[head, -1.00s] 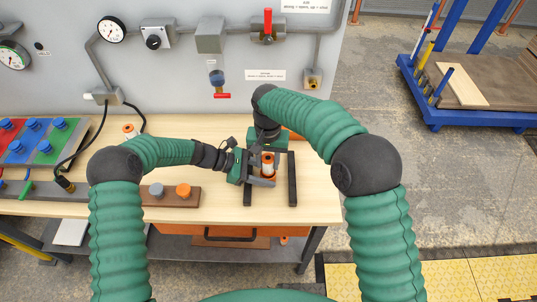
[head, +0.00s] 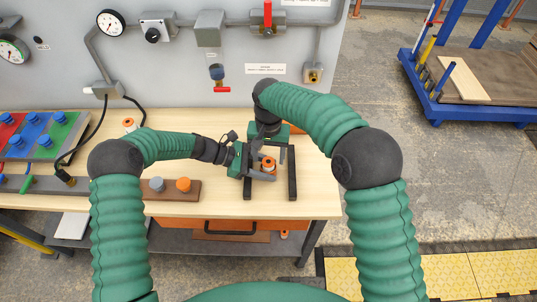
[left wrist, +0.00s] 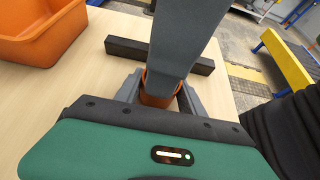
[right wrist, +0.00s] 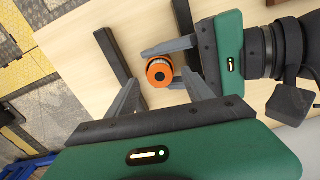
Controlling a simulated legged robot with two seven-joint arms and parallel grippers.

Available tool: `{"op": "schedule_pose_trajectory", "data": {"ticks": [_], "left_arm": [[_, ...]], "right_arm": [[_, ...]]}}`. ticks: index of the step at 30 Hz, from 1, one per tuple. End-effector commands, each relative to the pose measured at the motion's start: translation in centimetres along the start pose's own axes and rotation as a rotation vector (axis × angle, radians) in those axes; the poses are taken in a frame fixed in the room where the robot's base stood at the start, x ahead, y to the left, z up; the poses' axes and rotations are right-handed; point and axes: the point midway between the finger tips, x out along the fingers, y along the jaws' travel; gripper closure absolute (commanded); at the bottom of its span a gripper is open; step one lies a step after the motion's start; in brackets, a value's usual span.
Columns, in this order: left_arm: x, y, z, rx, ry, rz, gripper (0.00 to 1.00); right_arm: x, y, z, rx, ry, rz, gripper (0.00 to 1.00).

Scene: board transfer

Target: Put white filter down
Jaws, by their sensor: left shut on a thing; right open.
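The white filter (head: 268,164), with orange end caps, is between two black bars on the workbench, in front of my right gripper. In the right wrist view its orange cap with a dark centre hole (right wrist: 159,74) faces the camera. My left gripper (right wrist: 166,66) reaches in from the side and is shut on the filter. My right gripper (right wrist: 163,88) is open, its fingers spread around the cap's near side. In the left wrist view an orange cap (left wrist: 157,92) shows between my left fingers, partly hidden by a grey part. Whether the filter touches the bench is unclear.
Two black bars (head: 292,175) lie on the wooden workbench (head: 220,207). An orange bin (left wrist: 40,35) stands beyond them. Another white-and-orange filter (head: 129,125) stands at the left. A brown block (head: 170,190) carries a grey and an orange knob. The panel rises behind.

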Motion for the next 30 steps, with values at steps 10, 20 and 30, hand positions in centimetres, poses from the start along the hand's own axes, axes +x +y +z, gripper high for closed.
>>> {"op": "schedule_pose_trajectory", "data": {"ticks": [10,20,30], "left_arm": [[0.0,0.0,0.0,0.000,0.000,0.000,0.77],[0.0,0.0,0.0,0.000,0.000,0.000,0.77],[0.0,0.0,0.0,0.000,0.000,0.000,0.42]], "right_arm": [[-3.2,0.0,-0.1,0.001,0.004,-0.001,0.40],[-7.1,0.0,0.0,0.000,0.000,0.001,0.40],[-7.0,0.0,0.0,0.000,0.000,0.000,0.40]]}}
